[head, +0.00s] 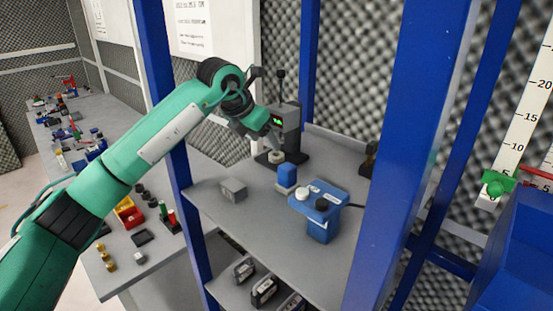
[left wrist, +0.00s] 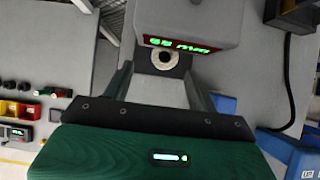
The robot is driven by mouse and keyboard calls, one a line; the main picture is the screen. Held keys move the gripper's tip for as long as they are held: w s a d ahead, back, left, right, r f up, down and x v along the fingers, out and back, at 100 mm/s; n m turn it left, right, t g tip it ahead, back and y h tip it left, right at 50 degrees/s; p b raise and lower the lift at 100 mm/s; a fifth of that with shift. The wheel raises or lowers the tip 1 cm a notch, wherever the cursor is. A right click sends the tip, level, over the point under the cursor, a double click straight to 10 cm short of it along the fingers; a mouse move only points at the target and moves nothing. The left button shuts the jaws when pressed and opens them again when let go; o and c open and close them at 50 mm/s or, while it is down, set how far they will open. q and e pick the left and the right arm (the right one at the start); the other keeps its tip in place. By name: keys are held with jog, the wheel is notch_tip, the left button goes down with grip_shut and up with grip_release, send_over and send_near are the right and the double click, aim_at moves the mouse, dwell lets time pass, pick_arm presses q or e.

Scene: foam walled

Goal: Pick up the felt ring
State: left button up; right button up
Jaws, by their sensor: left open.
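The felt ring (left wrist: 165,57) is a small pale ring with a darker centre, lying on the dark base of a grey gauge (left wrist: 190,18) with a lit green display. In the head view the ring (head: 276,157) shows as a pale disc on the foot of the gauge (head: 286,125). My left gripper (head: 272,140) is just above and beside it, near the gauge column. In the left wrist view my left gripper (left wrist: 160,78) is open, its two fingers apart, with the ring seen between them towards the far end. Nothing is held. My right gripper is in neither view.
The grey shelf (head: 255,205) also holds a grey block (head: 233,189), a blue block (head: 287,177) and a blue stand (head: 320,205) with knobs. Blue posts (head: 165,120) frame the shelf. A cluttered bench (head: 120,280) stands to the left.

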aim_at(272, 156)
pick_arm(q)
jog(key=x, duration=0.5)
jog(key=shift+s+d+f, duration=0.2)
jog(key=shift+s+d, duration=0.05)
jog(key=shift+d, duration=0.05)
jog(key=shift+s+a+r, duration=0.1)
jog(key=c, duration=1.1)
jog(key=shift+c, duration=0.2)
